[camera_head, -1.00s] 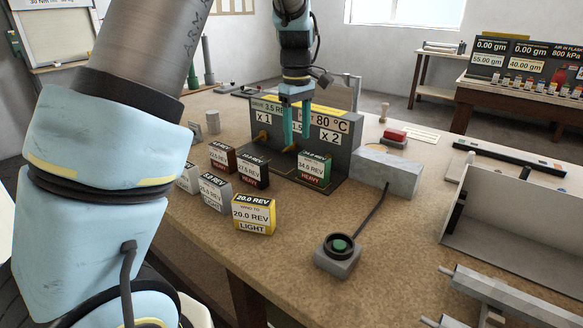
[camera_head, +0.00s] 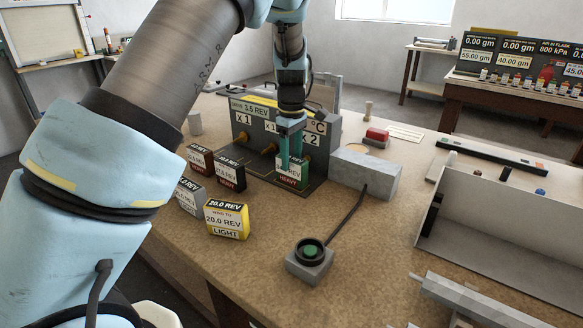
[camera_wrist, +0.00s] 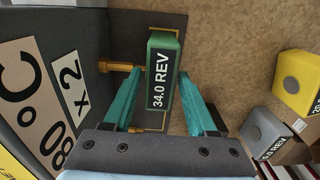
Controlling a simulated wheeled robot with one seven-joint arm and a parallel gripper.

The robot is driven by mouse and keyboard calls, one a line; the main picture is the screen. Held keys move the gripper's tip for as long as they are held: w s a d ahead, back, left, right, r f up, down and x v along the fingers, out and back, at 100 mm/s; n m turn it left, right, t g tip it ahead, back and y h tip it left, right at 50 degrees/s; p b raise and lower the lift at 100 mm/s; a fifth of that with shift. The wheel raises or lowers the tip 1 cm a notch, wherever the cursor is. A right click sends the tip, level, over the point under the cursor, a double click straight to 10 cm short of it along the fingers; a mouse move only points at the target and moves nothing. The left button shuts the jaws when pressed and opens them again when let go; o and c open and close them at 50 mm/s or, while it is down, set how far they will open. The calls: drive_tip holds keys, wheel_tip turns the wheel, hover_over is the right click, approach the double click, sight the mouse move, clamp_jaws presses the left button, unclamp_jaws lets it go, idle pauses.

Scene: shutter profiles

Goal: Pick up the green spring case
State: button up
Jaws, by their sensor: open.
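The green spring case (camera_head: 290,172) stands upright on the dark base of the test fixture, its label partly hidden by my gripper in the head view. In the wrist view the green case (camera_wrist: 163,75) shows its top, reading 34.0 REV. My gripper (camera_head: 291,156) points down at the case, with its teal fingers open. In the wrist view my gripper (camera_wrist: 158,90) has one finger on each side of the case, and small gaps seem to show; contact is hard to tell.
The grey fixture panel (camera_head: 243,128) with brass pegs stands close behind the case. A grey block (camera_head: 365,173) is just right. Dark red, black, grey and yellow cases (camera_head: 227,219) stand left and in front. A green button box (camera_head: 310,257) sits nearer on the bench.

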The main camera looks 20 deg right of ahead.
drive_tip(key=shift+f, duration=1.3)
clamp_jaws()
drive_tip(key=shift+r, duration=0.1)
